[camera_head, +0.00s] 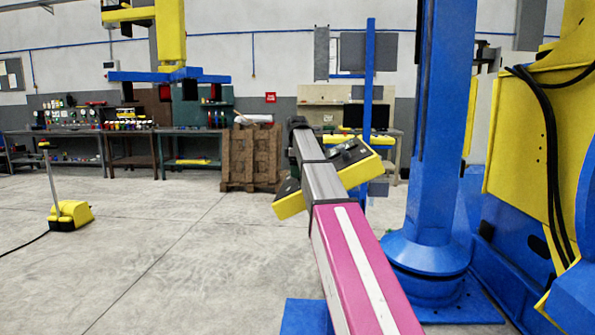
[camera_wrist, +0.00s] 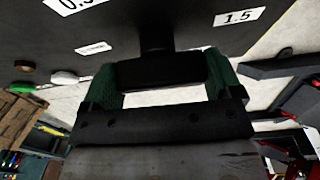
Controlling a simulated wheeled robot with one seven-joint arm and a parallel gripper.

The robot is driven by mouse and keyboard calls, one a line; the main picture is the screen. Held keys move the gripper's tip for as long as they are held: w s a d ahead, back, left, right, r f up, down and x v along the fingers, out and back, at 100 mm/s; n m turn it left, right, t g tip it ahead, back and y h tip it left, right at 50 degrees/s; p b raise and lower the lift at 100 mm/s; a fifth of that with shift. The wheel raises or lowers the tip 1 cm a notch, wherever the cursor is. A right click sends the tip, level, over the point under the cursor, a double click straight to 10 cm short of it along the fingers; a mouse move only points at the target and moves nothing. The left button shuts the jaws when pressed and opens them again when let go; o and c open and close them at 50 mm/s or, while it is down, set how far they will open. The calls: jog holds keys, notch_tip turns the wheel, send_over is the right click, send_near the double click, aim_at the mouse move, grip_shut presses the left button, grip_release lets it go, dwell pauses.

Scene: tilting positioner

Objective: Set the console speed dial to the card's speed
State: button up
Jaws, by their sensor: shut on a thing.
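The console (camera_head: 365,174) is a yellow-edged box with a dark face, tilted behind my arm in the head view; my arm hides its middle. In the wrist view its dark panel (camera_wrist: 195,14) carries a "1.5" label (camera_wrist: 238,17) and a cut-off label (camera_wrist: 75,4) at the top left. The speed dial (camera_wrist: 160,73) appears as a black bar on a short dark stem. My gripper (camera_wrist: 163,76) has green finger pads on both sides of the dial and is shut on it. The dial's pointer is not readable. I cannot make out the speed card.
Coloured buttons (camera_wrist: 65,77) sit at the panel's left. A blue column (camera_head: 440,130) and yellow-blue machine (camera_head: 530,150) stand close on the right. A yellow pedal unit (camera_head: 70,213) with a cable lies on the left floor. Wooden pallets (camera_head: 250,158) and benches line the back; floor between is clear.

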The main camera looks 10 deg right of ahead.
jog(key=m+t+h, duration=0.1)
jog(key=m+t, duration=0.1)
jog(key=m, duration=0.3)
jog(key=shift+s+a, duration=0.1)
jog(key=shift+s, duration=0.05)
jog(key=m+h, duration=0.1)
jog(key=m, duration=0.1)
jog(key=m+t+h, duration=0.1)
jog(key=m, duration=0.2)
jog(key=shift+t+h, duration=0.3)
jog(key=m+h, duration=0.1)
jog(key=m, duration=0.1)
jog(key=m+h, duration=0.1)
jog(key=m, duration=0.2)
jog(key=shift+a+m+h, duration=0.15)
jog(key=shift+m+h, duration=0.15)
jog(key=m+h, duration=0.1)
jog(key=m, duration=0.2)
jog(key=m+h, duration=0.1)
jog(key=m, duration=0.2)
jog(key=shift+f+g+h, duration=0.1)
jog(key=shift+g+h, duration=0.2)
jog(key=shift+g, duration=0.1)
jog(key=o, duration=0.7)
jog(key=shift+o, duration=0.2)
jog(key=shift+a, duration=0.1)
